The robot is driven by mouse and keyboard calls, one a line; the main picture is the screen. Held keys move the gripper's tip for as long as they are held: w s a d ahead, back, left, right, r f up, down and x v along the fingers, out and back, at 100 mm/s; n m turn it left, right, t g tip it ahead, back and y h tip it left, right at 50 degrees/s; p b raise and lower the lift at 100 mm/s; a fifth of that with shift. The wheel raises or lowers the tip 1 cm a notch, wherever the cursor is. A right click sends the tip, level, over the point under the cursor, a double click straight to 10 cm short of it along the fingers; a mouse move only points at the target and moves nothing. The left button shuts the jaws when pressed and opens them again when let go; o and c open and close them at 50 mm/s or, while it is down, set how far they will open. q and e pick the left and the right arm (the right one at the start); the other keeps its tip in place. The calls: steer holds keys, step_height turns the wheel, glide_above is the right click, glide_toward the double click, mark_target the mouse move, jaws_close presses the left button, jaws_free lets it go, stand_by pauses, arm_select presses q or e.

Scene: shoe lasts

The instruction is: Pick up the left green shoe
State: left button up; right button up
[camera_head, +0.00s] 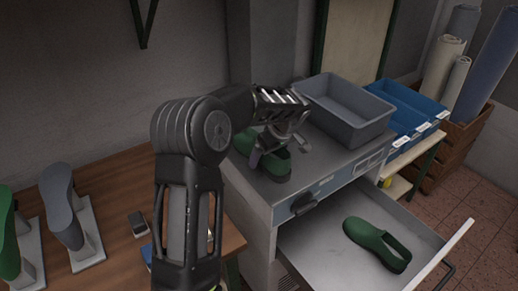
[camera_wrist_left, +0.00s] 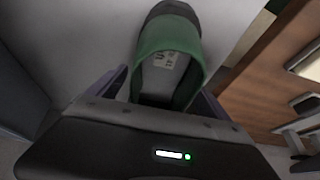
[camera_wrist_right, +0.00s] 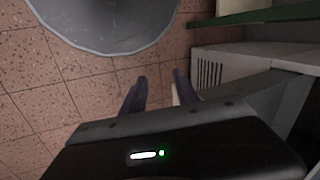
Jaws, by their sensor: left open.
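One green shoe (camera_head: 275,165) lies on the grey top of the drawer cabinet in the head view. My left gripper (camera_head: 280,148) is over its heel end and hides part of it. In the left wrist view the shoe (camera_wrist_left: 168,38) points away, with its open heel end between the two spread fingers (camera_wrist_left: 160,88). The left gripper is open; I cannot tell whether a finger touches the shoe. A second green shoe (camera_head: 376,243) lies in the pulled-out drawer. My right gripper (camera_wrist_right: 157,92) shows only in its wrist view, with a gap between its fingers and nothing in it.
A grey bin (camera_head: 345,110) stands on the cabinet top behind the gripper, with blue bins (camera_head: 405,112) beyond it. The open drawer (camera_head: 310,245) juts out at the front. Shoe lasts (camera_head: 66,215) stand on the wooden bench (camera_head: 120,190) at left.

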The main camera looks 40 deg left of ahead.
arm_select(q)
steer(key=shift+c, duration=0.2)
steer(key=c, duration=1.9)
steer(key=shift+r, duration=0.15)
step_height(320, 180, up, 10)
steer(key=b, duration=0.1)
